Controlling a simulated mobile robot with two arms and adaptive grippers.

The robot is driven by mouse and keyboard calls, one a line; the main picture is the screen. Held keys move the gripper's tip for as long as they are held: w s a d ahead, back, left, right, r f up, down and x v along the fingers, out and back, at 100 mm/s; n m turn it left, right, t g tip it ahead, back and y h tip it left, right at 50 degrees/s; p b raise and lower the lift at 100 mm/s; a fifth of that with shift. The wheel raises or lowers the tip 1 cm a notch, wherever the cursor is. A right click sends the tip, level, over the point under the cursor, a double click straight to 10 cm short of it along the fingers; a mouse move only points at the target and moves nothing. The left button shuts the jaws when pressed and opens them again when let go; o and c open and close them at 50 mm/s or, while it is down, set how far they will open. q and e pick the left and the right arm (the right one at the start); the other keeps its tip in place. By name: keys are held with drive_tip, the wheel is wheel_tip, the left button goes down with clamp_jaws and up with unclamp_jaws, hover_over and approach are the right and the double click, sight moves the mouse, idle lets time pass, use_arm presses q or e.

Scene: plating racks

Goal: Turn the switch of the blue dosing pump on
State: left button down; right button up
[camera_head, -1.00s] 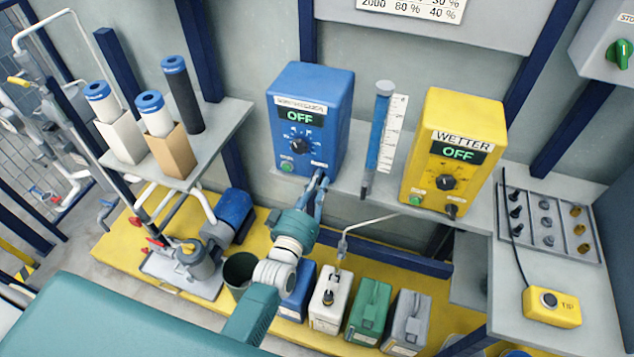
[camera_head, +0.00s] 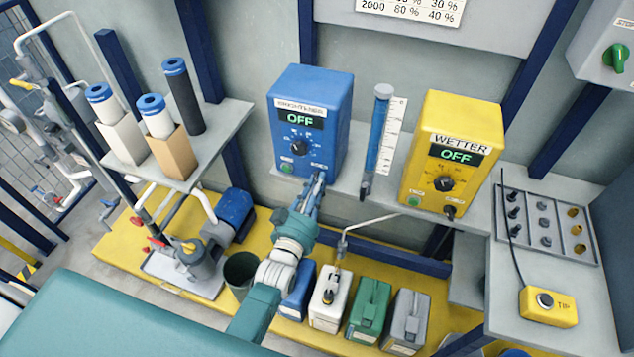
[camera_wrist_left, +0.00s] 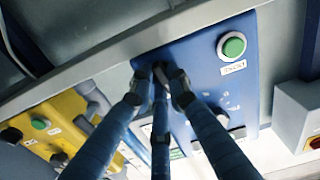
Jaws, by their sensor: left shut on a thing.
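The blue dosing pump (camera_head: 328,128) stands on the wall shelf, and its display (camera_head: 299,118) reads OFF. It has a black dial (camera_head: 299,147) and a green button (camera_head: 288,168), which also shows in the left wrist view (camera_wrist_left: 232,46). My left gripper (camera_head: 319,178) is at the lower right corner of the pump's front. In the left wrist view its fingers (camera_wrist_left: 161,75) close around a dark switch at the pump's edge, and they mostly hide it. The switch's position cannot be told. My right gripper is in neither view.
The yellow WETTER pump (camera_head: 470,112), also reading OFF, stands to the right, past a blue measuring tube (camera_head: 378,130). A shelf with filter cartridges (camera_head: 157,115) is at the left.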

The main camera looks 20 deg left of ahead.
use_arm(q)
drive_tip(key=shift+a+f+m, duration=0.1)
drive_tip(key=shift+m, duration=2)
drive_tip(key=shift+f+m, duration=0.1)
drive_tip(key=shift+m, duration=2)
drive_tip(key=c, duration=1.7)
unclamp_jaws()
drive_tip(key=shift+o, duration=0.2)
drive_tip(key=s, duration=0.8)
drive_tip(key=shift+a, duration=0.15)
